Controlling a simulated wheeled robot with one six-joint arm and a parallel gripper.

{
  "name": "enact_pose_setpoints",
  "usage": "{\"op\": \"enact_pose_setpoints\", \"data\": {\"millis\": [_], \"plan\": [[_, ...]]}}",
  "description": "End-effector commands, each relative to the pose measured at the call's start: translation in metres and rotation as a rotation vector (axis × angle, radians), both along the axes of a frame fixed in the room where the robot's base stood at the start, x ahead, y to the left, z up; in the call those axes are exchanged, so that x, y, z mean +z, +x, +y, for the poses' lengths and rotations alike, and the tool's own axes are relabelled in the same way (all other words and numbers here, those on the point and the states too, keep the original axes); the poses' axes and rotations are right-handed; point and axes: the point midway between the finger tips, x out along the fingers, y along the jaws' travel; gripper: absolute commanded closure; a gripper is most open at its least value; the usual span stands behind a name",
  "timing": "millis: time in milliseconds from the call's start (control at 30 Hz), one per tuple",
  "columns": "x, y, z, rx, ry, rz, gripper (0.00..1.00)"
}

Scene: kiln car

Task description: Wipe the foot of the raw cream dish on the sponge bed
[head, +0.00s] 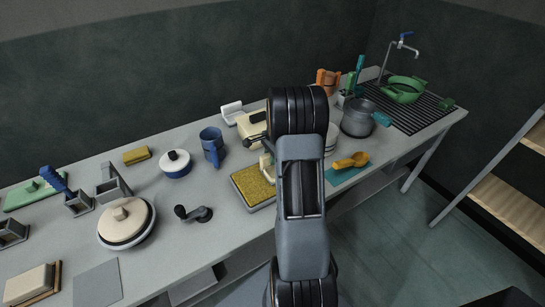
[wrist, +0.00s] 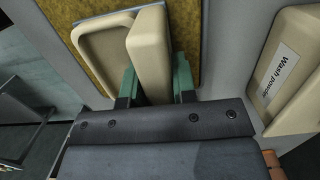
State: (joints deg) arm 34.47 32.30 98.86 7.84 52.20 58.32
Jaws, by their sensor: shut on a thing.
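The raw cream dish (wrist: 152,50) is held in my gripper (wrist: 156,82), its wall between the two green fingers in the wrist view. A small cream part of it (head: 266,166) shows beside my arm in the head view. The sponge bed (head: 250,184) is a yellow-brown pad in a pale tray. In the wrist view the sponge bed (wrist: 187,28) lies behind the dish, which overlaps it. I cannot tell whether the foot touches the sponge. My arm hides most of the gripper and dish in the head view.
A cream box labelled "Wash powder" (wrist: 288,72) stands to the right in the wrist view. A yellow scoop (head: 351,160) lies on the right.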

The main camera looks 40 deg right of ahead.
Motion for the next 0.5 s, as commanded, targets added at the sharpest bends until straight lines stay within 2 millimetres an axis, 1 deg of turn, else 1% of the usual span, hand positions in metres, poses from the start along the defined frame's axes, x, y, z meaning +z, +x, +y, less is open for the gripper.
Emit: {"op": "enact_pose_setpoints", "data": {"millis": [500], "plan": [[0.001, 0.006, 0.037, 0.001, 0.000, -0.001, 0.99]]}}
